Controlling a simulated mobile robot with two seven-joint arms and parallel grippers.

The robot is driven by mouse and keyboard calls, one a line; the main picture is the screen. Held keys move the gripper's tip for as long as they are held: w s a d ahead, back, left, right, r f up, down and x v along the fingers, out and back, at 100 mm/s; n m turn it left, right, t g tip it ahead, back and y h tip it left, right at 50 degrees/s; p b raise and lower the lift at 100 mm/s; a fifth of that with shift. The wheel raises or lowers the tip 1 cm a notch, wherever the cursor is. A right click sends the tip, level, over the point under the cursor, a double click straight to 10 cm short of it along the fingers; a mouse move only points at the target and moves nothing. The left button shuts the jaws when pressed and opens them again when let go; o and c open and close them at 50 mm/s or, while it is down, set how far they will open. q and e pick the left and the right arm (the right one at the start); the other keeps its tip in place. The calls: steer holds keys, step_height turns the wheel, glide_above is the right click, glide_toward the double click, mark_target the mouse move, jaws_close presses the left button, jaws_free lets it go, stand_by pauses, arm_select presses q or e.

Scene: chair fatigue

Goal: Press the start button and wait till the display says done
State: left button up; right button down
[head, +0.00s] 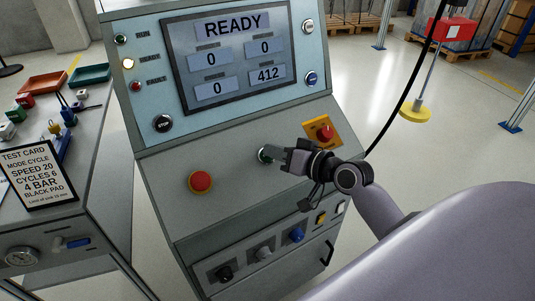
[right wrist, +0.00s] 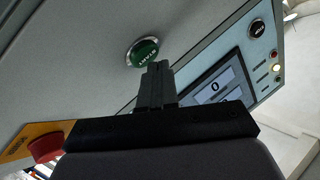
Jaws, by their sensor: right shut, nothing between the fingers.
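The control console has a display (head: 230,52) that reads READY, with 0, 0, 0 and 412 in the boxes below. The green start button (head: 264,154) is on the sloped panel, partly hidden behind my right gripper (head: 274,153) in the head view. In the right wrist view the green button (right wrist: 143,51) shows its lettering, and my right gripper's shut, empty fingertips (right wrist: 157,66) are right at its lower edge. I cannot tell whether they touch it. My left gripper is not in view.
A red mushroom button (head: 200,182) sits left on the sloped panel. A red emergency button on a yellow plate (head: 324,133) is close to my right gripper. A black STOP button (head: 163,124) is by the display. A test card (head: 36,176) stands on the left bench.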

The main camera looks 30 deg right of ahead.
steer(key=shift+w+f, duration=0.2)
steer(key=shift+f, duration=0.15)
stand_by(0.4)
steer(key=shift+r, duration=0.1)
steer(key=shift+s+r+p, duration=0.45)
steer(key=shift+r+p, duration=0.15)
steer(key=shift+r, duration=0.1)
steer(key=s+r+p, duration=0.1)
steer(key=r+p, duration=0.1)
steer(key=s+r+p, duration=0.1)
steer(key=r+p, duration=0.1)
steer(key=shift+s+p, duration=0.35)
steer(key=shift+s, duration=0.05)
stand_by(0.8)
